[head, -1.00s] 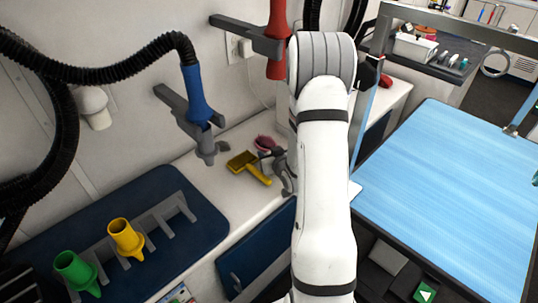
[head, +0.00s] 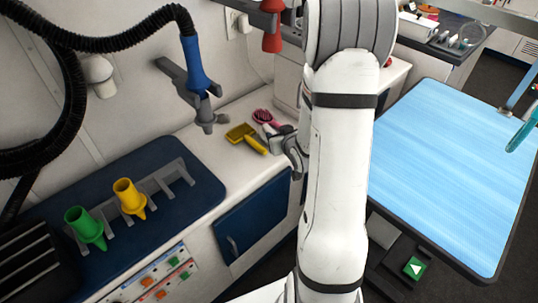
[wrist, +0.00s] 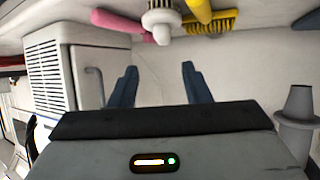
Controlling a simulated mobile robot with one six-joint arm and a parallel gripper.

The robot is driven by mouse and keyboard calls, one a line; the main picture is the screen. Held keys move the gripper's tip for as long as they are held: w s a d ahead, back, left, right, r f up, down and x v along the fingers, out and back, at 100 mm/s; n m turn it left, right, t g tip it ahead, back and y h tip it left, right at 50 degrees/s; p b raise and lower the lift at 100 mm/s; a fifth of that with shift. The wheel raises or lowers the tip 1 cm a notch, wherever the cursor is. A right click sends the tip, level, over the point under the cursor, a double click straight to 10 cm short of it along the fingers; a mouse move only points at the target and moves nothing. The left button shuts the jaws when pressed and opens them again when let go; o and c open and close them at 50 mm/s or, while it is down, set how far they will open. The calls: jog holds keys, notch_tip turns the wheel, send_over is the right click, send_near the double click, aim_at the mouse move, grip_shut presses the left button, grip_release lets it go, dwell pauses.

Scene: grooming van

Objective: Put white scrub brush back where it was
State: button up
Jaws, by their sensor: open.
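The white scrub brush (wrist: 160,20) shows at the top of the wrist view, beyond my fingertips, with a rounded, ridged white end. In the head view a small pale patch that looks like it (head: 270,130) shows on the counter, partly hidden by my gripper (head: 288,142). In the wrist view my gripper (wrist: 158,72) is open, its two dark blue fingers apart with nothing between them. The pink brush (head: 263,116) and the yellow brush (head: 243,135) lie close to the white brush on the counter.
The white counter (head: 215,150) runs along the wall. A blue dryer nozzle (head: 197,75) hangs above it. A blue mat (head: 190,212) with a rack and green (head: 85,226) and yellow (head: 130,197) nozzles lies to the left. A blue grooming table (head: 450,165) stands to the right.

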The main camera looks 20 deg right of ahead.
jog(key=s+a+r+g, duration=0.3)
jog(key=s+a+r, duration=0.1)
jog(key=s, duration=0.3)
jog(key=s+a+r+g, duration=0.3)
jog(key=s+a+r, duration=0.2)
jog(key=s, duration=0.3)
jog(key=s+a+r+g, duration=0.4)
jog(key=s+a, duration=0.1)
jog(key=s, duration=0.3)
jog(key=shift+a+r+y, duration=0.25)
jog(key=shift+r+y, duration=0.05)
jog(key=shift+y, duration=0.1)
jog(key=shift+s+a, duration=0.15)
jog(key=shift+s, duration=0.2)
jog(key=shift+c, duration=0.7)
